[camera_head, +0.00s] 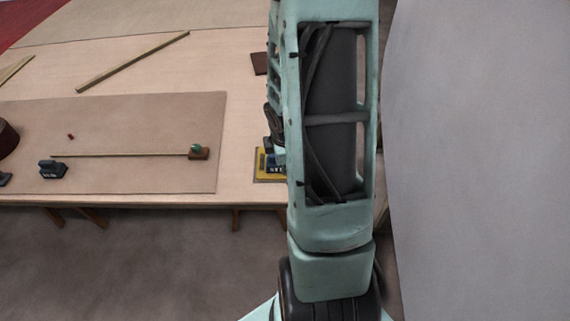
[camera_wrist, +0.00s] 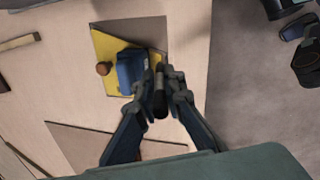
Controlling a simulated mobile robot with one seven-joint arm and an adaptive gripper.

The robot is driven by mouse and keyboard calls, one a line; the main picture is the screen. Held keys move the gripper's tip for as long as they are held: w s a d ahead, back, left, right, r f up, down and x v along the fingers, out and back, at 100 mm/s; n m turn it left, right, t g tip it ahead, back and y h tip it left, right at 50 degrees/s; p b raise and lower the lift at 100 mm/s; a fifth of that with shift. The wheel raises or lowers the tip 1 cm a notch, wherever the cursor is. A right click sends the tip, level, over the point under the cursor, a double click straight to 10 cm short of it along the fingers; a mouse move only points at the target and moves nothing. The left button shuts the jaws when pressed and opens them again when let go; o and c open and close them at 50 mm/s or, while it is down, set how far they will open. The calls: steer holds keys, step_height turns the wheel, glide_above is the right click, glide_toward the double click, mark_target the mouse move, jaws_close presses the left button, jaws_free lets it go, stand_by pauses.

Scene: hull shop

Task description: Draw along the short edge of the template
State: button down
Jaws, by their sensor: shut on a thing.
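In the wrist view a yellow flat piece (camera_wrist: 102,47), which looks like the template, lies with a dark brownish sheet (camera_wrist: 145,32) on the pale table. A brown round knob (camera_wrist: 104,68) and a blue block (camera_wrist: 131,70) sit on the yellow piece. My gripper (camera_wrist: 160,80) is shut on a dark, slim cylinder (camera_wrist: 159,102) beside the blue block, at the yellow piece's edge. I cannot tell whether the cylinder's tip touches the surface. In the head view my arm hides the gripper and part of the yellow piece (camera_head: 262,166).
The pale table (camera_head: 240,75) carries a large brown board (camera_head: 120,120). A wooden batten (camera_head: 130,63) lies behind. A grey surface (camera_head: 480,160) stands right of my arm.

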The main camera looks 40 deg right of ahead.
steer(key=shift+r+p, duration=4.3)
steer(key=shift+r, duration=0.5)
steer(key=shift+f, duration=0.1)
